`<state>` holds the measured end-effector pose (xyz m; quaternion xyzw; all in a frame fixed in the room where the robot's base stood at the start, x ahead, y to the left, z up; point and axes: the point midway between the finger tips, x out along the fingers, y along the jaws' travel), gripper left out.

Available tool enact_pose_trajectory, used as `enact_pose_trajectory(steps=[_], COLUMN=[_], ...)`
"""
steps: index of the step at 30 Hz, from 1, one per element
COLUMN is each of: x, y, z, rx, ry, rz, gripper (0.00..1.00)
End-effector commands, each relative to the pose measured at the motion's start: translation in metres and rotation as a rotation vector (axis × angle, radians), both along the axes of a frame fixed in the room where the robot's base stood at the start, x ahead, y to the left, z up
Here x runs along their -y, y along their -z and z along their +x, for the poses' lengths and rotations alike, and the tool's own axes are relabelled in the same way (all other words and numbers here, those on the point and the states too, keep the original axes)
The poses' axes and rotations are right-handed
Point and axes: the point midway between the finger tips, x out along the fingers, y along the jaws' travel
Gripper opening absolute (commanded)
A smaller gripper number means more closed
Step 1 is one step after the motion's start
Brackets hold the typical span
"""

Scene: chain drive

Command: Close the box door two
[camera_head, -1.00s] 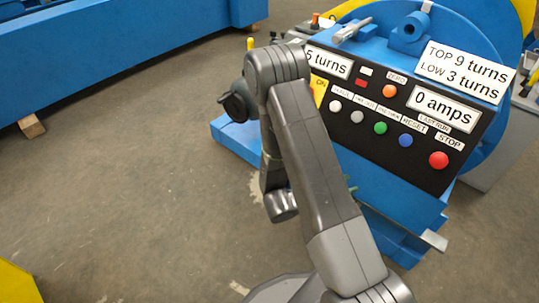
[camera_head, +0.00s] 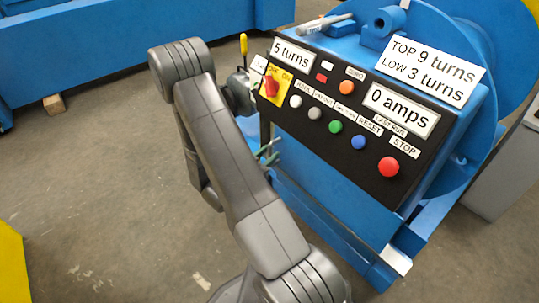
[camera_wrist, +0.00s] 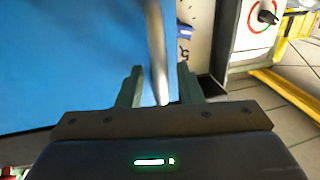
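I cannot clearly pick out a box door numbered two in either view. A light grey box (camera_wrist: 246,42) with a round red and green dial (camera_wrist: 267,17) stands at the upper right of the wrist view; I cannot tell whether it has an open door. My gripper (camera_wrist: 160,90) shows in the wrist view with its two green fingers apart. A slanting metal rod (camera_wrist: 155,45) passes between them, with gaps showing beside it. I cannot tell whether it touches a finger. In the head view my arm hides most of the gripper.
A blue machine (camera_head: 345,215) with a black control panel (camera_head: 350,145) stands close on the right of my arm. A long blue structure (camera_head: 100,35) runs along the back left. A yellow object (camera_head: 10,265) is at the lower left. Grey floor between is open.

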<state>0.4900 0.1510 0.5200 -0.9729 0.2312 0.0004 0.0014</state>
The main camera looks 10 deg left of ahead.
Motion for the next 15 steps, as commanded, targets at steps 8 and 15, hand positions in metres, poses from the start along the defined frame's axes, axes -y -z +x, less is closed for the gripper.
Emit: enact_pose_trajectory(steps=[8, 15], x=[0.0053, 0.0052], y=[-0.0008, -0.0009], z=[0.0109, 0.0107], rx=[0.001, 0.001], ry=[0.000, -0.001], rz=[0.000, 0.000], gripper=[0.33, 0.23])
